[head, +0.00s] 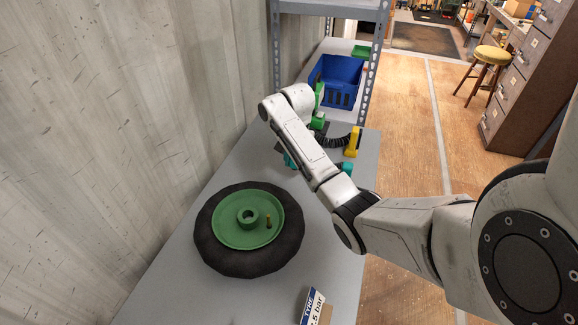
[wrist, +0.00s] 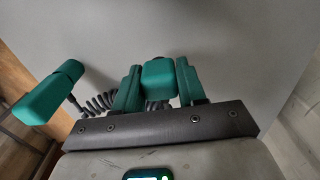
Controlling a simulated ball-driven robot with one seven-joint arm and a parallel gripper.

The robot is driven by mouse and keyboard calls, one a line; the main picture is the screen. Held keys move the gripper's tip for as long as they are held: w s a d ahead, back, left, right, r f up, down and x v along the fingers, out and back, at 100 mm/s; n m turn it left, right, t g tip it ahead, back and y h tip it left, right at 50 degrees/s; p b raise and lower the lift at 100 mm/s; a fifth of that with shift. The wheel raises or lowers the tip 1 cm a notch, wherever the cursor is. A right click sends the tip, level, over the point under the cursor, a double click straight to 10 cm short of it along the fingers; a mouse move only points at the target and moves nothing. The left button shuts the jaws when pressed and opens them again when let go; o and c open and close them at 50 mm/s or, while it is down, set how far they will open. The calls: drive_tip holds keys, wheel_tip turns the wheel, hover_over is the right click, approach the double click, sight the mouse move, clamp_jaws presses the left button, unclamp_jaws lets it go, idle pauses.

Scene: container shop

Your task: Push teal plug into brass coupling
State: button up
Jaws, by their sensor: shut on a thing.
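In the wrist view my gripper (wrist: 158,82) is shut on a teal block (wrist: 159,76), which I take to be the teal plug. Its lower end is hidden. In the head view my gripper is mostly hidden behind my arm, with a bit of teal (head: 289,160) showing at the arm's left. A small upright brass stem (head: 268,221) stands on the green wheel hub (head: 229,236). It is the only brass-coloured part I can make out, and the gripped block is well apart from it.
A black tyre (head: 212,256) surrounds the hub on the grey bench (head: 190,293). Beyond it are a black coiled hose (head: 335,141), a yellow piece (head: 352,142) and a green stand (head: 318,112). A blue crate (head: 337,82) stands farther back. A tyre-pressure sign (head: 313,305) is at front.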

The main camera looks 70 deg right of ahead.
drive_tip(key=s+a+r+p, duration=0.2)
drive_tip(key=s+r+p, duration=0.5)
drive_tip(key=s, duration=0.4)
drive_tip(key=shift+s+p, duration=0.2)
drive_tip(key=shift+p, duration=0.45)
